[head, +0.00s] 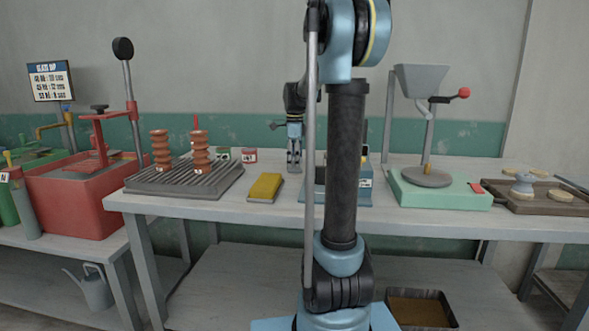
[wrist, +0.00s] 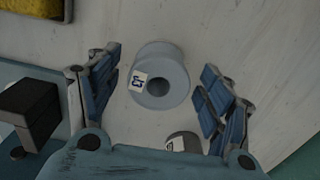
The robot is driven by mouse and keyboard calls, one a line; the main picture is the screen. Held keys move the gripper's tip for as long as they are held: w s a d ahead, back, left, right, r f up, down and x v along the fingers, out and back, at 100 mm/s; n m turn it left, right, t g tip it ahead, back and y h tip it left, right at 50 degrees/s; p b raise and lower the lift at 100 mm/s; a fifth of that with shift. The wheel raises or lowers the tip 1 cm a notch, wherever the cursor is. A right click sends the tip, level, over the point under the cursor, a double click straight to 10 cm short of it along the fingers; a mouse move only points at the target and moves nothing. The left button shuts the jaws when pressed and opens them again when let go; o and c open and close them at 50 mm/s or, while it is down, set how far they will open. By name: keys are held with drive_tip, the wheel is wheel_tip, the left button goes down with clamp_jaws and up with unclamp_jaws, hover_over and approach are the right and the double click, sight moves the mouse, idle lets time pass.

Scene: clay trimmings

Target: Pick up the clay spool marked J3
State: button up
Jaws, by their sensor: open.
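A grey-blue clay spool (wrist: 161,75) with a round hole stands on the bench in the wrist view. Its white label is turned in the picture and appears to read J3. My gripper (wrist: 162,72) is open, one finger on each side of the spool, with gaps on both sides. How far the fingertips are above the bench is hard to tell.
A small grey labelled cylinder (wrist: 183,142) stands close to the spool, near the right finger. A yellow sponge (head: 265,187), a ribbed rack (head: 185,181) with brown stacked pieces and a blue device (head: 358,184) are nearby.

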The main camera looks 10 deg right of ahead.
drive_tip(key=shift+f, duration=0.2)
drive_tip(key=c, duration=1.3)
